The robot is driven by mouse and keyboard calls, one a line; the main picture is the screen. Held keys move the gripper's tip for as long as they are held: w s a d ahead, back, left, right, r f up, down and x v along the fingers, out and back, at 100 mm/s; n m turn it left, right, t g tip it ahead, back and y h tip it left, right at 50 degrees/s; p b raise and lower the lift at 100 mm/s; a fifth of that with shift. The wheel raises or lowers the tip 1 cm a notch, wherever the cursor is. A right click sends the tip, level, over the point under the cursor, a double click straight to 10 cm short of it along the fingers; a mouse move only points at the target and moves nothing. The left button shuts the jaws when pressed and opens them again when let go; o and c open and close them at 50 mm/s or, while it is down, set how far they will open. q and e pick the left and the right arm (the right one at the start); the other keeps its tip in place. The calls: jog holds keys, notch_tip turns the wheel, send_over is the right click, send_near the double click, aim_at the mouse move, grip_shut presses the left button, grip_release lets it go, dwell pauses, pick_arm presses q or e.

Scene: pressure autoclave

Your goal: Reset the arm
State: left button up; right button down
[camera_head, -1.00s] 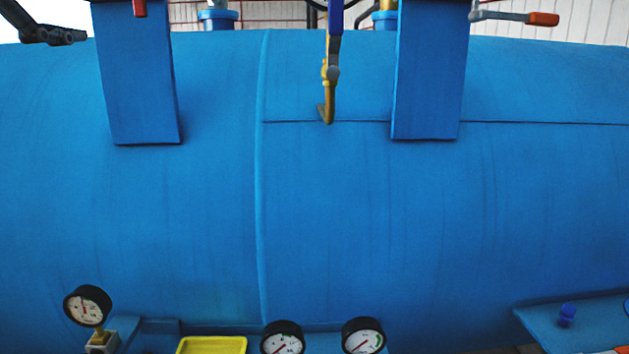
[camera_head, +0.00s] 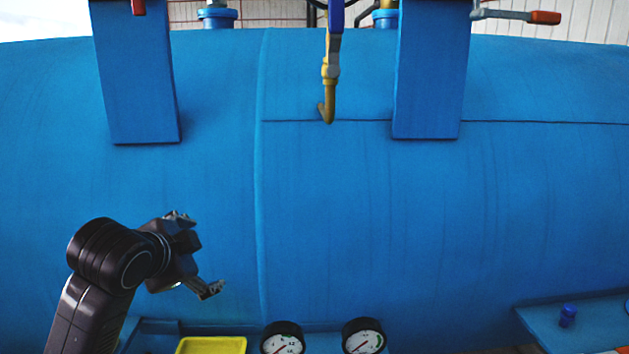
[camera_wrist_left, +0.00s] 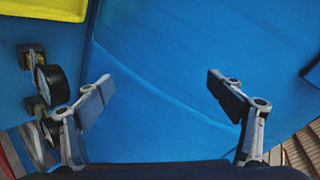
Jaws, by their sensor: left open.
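My left gripper (camera_head: 196,254) is in front of the large blue autoclave tank (camera_head: 400,220), at the lower left of the head view. Its arm comes up from the bottom edge and bends to the right at the wrist. In the left wrist view the two fingers of the gripper (camera_wrist_left: 160,88) stand wide apart, with only blue tank surface showing between them. The gripper is open and empty. My right gripper is in neither view.
Two pressure gauges (camera_head: 283,338) (camera_head: 363,337) and a yellow tray-like part (camera_head: 212,346) sit along the bottom. A brass pipe (camera_head: 329,95) hangs at the top middle between two blue brackets (camera_head: 137,80) (camera_head: 428,75). A red-handled lever (camera_head: 545,18) is at upper right.

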pick_arm(q)
jog(key=s+d+f+n+g, duration=0.1)
jog(key=s+f+n, duration=0.1)
jog(key=s+f, duration=0.5)
jog(key=s+d+f+n+g, duration=0.1)
jog(key=s+f+g, duration=0.15)
jog(key=f, duration=0.75)
jog(key=s+f+n+g, duration=0.1)
jog(key=s+f+n, duration=0.1)
jog(key=s+f, duration=0.5)
jog(key=s+f+n+g, duration=0.25)
jog(key=s+f, duration=0.35)
jog(key=s, duration=0.4)
jog(key=s+f+n+g, duration=0.1)
jog(key=s+f+n, duration=0.2)
jog(key=s+f, duration=0.55)
notch_tip(320, 180, down, 24)
jog(key=s+g+b, duration=0.1)
jog(key=s+b, duration=0.1)
jog(key=s+a+f+b, duration=0.1)
jog(key=s+a+f, duration=0.1)
jog(key=s+f, duration=0.7)
jog(key=s+a+f+g, duration=0.1)
jog(key=s+a+f, duration=0.1)
jog(key=s+f, duration=0.6)
notch_tip(320, 180, down, 4)
jog(key=shift+s+r+y+b, duration=0.25)
jog(key=shift+s+y+b, duration=0.05)
jog(key=shift+s+b, duration=0.05)
jog(key=shift+m, duration=0.25)
